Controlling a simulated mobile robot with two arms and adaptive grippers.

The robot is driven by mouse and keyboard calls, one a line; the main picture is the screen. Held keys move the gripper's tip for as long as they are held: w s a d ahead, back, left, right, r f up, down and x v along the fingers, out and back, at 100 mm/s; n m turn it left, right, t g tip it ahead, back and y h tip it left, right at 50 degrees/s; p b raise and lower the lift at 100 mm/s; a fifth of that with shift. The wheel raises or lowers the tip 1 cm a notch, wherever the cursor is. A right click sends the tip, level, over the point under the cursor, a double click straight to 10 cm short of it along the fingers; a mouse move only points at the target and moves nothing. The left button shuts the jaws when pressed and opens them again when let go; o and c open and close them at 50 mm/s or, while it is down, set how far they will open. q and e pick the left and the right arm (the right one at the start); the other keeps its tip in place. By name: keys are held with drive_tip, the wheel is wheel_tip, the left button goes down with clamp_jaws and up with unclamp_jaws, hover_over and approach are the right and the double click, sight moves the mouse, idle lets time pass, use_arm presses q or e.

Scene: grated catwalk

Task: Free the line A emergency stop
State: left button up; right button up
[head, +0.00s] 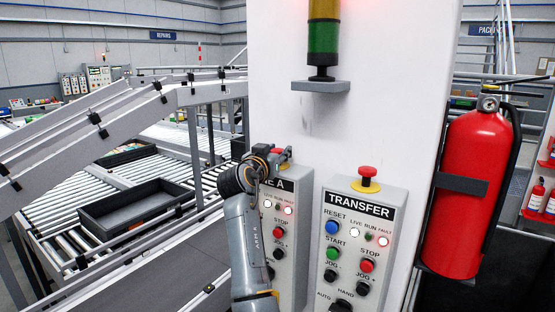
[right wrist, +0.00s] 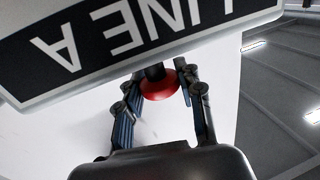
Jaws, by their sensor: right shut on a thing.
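The LINE A panel (head: 289,245) is a grey box on the white column, its left part covered by my right arm. My right gripper (head: 282,156) is at its top edge. In the right wrist view the LINE A label (right wrist: 145,28) appears upside down. There the red mushroom head of the line A emergency stop (right wrist: 160,88) sits between the fingers of my right gripper (right wrist: 163,80), which are shut on it. A red lamp (head: 288,211) is lit on the panel. My left gripper is out of view.
The TRANSFER panel (head: 345,270) stands close on the right, its own red emergency stop (head: 368,172) on top. A stack light (head: 323,38) is above on a bracket. A fire extinguisher (head: 476,190) hangs at right. A roller conveyor with a grey tray (head: 137,230) lies left.

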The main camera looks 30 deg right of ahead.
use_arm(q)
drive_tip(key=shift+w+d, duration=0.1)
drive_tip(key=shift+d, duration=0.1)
use_arm(e)
drive_tip(key=shift+r, duration=0.25)
drive_tip(key=o, duration=0.9)
drive_tip(key=shift+d, duration=0.1)
drive_tip(key=shift+o, duration=1.4)
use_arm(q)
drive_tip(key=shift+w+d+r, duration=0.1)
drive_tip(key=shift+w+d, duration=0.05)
use_arm(e)
drive_tip(key=shift+f, duration=0.1)
drive_tip(key=v, duration=0.7)
drive_tip(key=shift+s, duration=0.1)
